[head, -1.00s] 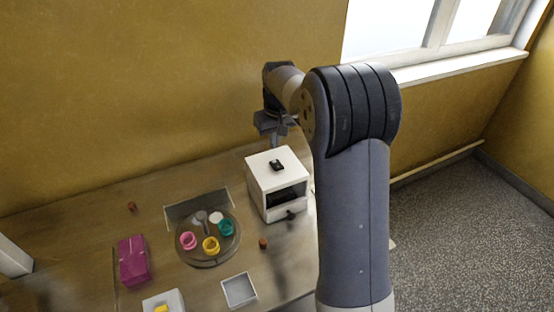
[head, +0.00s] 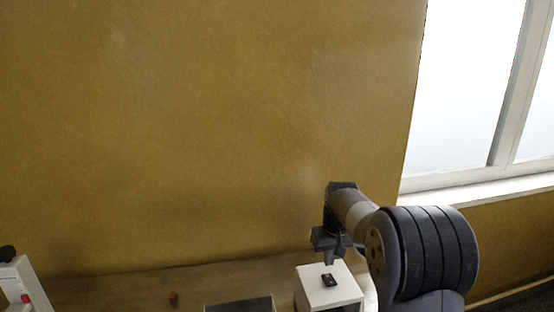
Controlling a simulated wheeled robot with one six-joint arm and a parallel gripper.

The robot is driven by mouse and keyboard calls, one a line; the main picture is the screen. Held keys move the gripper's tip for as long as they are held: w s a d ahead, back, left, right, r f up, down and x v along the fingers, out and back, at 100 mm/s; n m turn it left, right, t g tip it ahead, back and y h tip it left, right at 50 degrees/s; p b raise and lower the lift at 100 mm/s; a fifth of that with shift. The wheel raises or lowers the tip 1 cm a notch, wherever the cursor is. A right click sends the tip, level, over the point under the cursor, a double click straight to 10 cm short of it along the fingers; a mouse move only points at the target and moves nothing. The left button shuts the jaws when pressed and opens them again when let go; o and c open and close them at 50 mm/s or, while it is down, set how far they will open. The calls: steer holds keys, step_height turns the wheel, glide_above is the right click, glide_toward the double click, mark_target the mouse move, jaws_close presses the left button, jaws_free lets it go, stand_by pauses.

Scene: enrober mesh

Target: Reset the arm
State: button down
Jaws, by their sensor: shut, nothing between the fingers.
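My gripper (head: 329,258) shows in the head view at the lower right, at the end of my bent arm. It points down and is shut with nothing in it. It hangs in front of or above the back part of a white box (head: 313,293); its exact height over the box is hard to tell. A small black item (head: 329,280) lies on top of the box, just below the fingertips in the picture.
A wooden table (head: 110,289) runs along the yellow wall. A small red-brown piece (head: 173,298) and a dark panel's top edge (head: 240,305) show at the bottom. A white device (head: 22,283) stands at the far left. A window (head: 470,90) is at the right.

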mark_target(327, 275)
step_height(327, 275, down, 4)
steer(key=b, duration=0.2)
steer(key=shift+f+b, duration=0.1)
steer(key=shift+b, duration=0.25)
steer(key=shift+r, duration=0.25)
